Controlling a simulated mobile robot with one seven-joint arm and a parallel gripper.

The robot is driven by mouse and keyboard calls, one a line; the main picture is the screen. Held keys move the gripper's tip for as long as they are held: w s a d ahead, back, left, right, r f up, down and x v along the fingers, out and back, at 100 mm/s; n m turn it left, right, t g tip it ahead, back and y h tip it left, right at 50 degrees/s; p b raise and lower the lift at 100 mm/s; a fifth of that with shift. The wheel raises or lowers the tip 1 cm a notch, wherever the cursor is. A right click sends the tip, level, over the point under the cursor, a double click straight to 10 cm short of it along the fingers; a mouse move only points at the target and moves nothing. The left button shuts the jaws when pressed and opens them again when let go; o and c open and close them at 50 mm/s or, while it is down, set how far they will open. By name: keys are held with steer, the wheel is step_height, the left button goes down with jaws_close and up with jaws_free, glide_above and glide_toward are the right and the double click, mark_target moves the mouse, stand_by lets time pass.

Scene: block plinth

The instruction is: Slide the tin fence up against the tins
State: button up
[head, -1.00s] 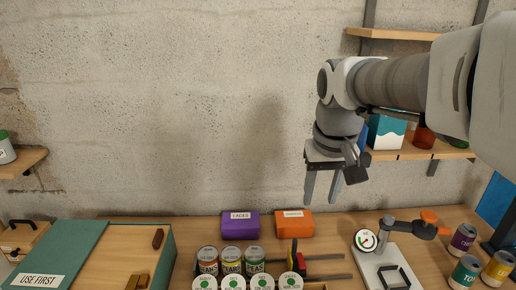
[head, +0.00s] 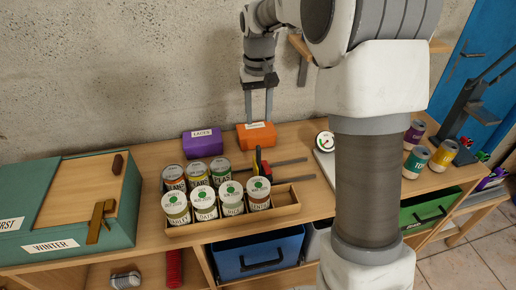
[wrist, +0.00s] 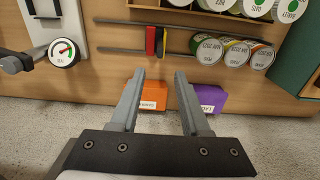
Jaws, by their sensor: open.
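The tin fence (head: 258,160), a small upright piece in red, yellow and black, stands on two dark rails right of the tins. In the wrist view the fence (wrist: 155,41) stands apart from the nearest tin, with a gap between. The tins are a row of three: a red-labelled one (head: 174,177), a yellow one (head: 196,172) and a green one (head: 220,168). My gripper (head: 259,119) is open and empty, pointing down over the orange box at the back. In the wrist view its fingers (wrist: 160,75) point toward the fence without touching it.
Several lidded jars (head: 230,197) stand in a wooden tray (head: 287,210) in front of the tins. A purple box (head: 203,142) and an orange box (head: 256,136) sit behind. A dial stand (wrist: 63,52) is beyond the rails' far end. A green chest (head: 128,215) is at left.

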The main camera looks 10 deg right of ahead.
mark_target(258, 147)
step_height(258, 147, down, 12)
steer(key=shift+f+b, duration=0.2)
steer(key=shift+b, duration=0.15)
jaws_close()
stand_by(1.4)
